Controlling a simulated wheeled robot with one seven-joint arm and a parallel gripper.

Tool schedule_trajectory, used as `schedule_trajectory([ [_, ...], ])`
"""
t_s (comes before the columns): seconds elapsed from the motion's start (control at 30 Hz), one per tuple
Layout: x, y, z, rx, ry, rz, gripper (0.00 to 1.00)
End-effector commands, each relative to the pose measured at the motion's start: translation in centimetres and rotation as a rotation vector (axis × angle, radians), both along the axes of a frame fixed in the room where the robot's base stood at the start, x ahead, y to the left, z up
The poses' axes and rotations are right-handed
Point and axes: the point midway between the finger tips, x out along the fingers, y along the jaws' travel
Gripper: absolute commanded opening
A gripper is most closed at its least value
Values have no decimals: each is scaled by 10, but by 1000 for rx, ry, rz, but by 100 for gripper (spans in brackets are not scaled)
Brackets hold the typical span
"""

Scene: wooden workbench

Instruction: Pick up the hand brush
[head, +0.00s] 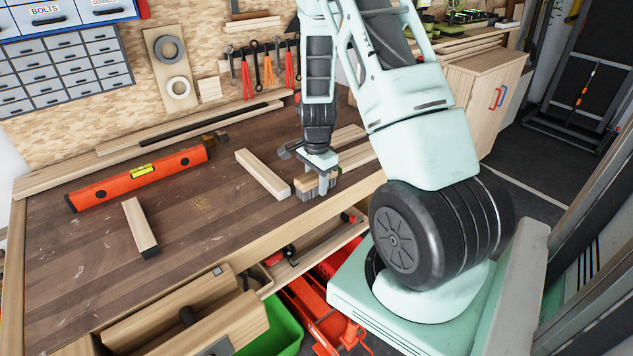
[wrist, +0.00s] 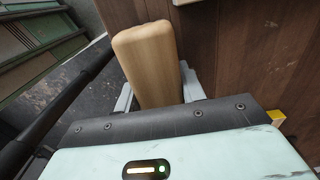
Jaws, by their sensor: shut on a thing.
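The hand brush (head: 307,184) has a pale wooden body and grey bristles pointing down. In the head view it is at the front edge of the workbench (head: 200,215), right of the middle. My gripper (head: 318,170) points down over it and is shut on its wooden part. In the wrist view the rounded wooden body of the brush (wrist: 150,60) sits between the two grey fingers, and the bristles are hidden. I cannot tell whether the bristles touch the bench top.
A wood block (head: 262,175) lies just left of the brush, and planks (head: 355,158) lie behind. A second block (head: 140,226) and an orange spirit level (head: 140,178) are farther left. The bench's middle left is clear.

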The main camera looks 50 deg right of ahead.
Motion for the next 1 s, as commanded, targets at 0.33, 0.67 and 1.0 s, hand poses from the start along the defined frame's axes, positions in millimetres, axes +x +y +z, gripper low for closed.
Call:
schedule_trajectory([
  [0.33,2,0,50,-3,-5,1,11],
  [0.67,1,0,96,-1,-2,0,11],
  [1.0,0,0,100,0,0,0,34],
])
